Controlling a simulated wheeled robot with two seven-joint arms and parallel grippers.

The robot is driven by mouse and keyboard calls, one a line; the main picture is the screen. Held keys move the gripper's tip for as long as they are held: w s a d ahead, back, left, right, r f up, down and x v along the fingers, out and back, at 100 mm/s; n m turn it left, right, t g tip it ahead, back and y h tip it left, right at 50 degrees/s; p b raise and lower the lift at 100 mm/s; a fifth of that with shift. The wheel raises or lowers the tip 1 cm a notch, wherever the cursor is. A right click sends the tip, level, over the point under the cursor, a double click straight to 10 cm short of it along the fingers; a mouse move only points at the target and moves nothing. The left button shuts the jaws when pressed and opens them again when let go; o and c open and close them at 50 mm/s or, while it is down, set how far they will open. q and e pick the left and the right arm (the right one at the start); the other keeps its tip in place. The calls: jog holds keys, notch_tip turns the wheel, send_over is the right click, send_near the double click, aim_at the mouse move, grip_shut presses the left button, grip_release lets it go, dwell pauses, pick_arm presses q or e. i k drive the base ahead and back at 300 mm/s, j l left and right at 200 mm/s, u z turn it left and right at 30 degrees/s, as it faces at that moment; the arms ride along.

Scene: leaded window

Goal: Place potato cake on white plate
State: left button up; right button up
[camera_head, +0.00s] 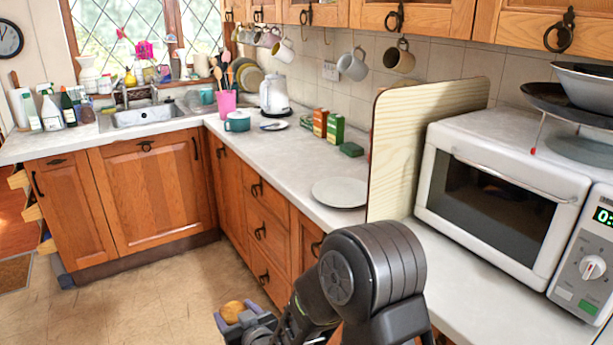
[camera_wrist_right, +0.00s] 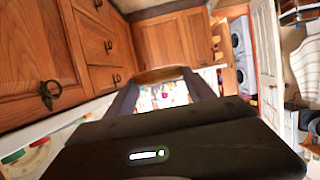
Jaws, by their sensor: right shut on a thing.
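The potato cake (camera_head: 233,310) is a small golden-brown round held in my right gripper (camera_head: 232,318), low in front of the drawers and above the floor. In the right wrist view the potato cake (camera_wrist_right: 160,74) shows as a brown edge between the two dark fingertips of the right gripper (camera_wrist_right: 160,82). The white plate (camera_head: 340,192) lies flat and empty on the worktop, left of the wooden panel. It is farther back and higher in the picture than the gripper. My left gripper is not in view.
A tall wooden panel (camera_head: 425,145) stands between the plate and the white microwave (camera_head: 500,200). Boxes (camera_head: 328,125) and a green sponge-like block (camera_head: 351,149) are behind the plate. The worktop (camera_head: 285,160) left of the plate is clear. Mugs hang above.

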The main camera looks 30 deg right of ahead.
aim_at(344, 193)
jog(key=i+u, duration=0.2)
jog(key=i, duration=0.35)
jog(key=i+u, duration=0.25)
jog(key=i, duration=0.3)
jog(key=i+l+u, duration=0.2)
jog(key=i, duration=0.35)
jog(key=i+l+u, duration=0.25)
jog(key=i, duration=0.3)
jog(key=i+u, duration=0.25)
jog(key=i, duration=0.4)
jog(key=z, duration=4.25)
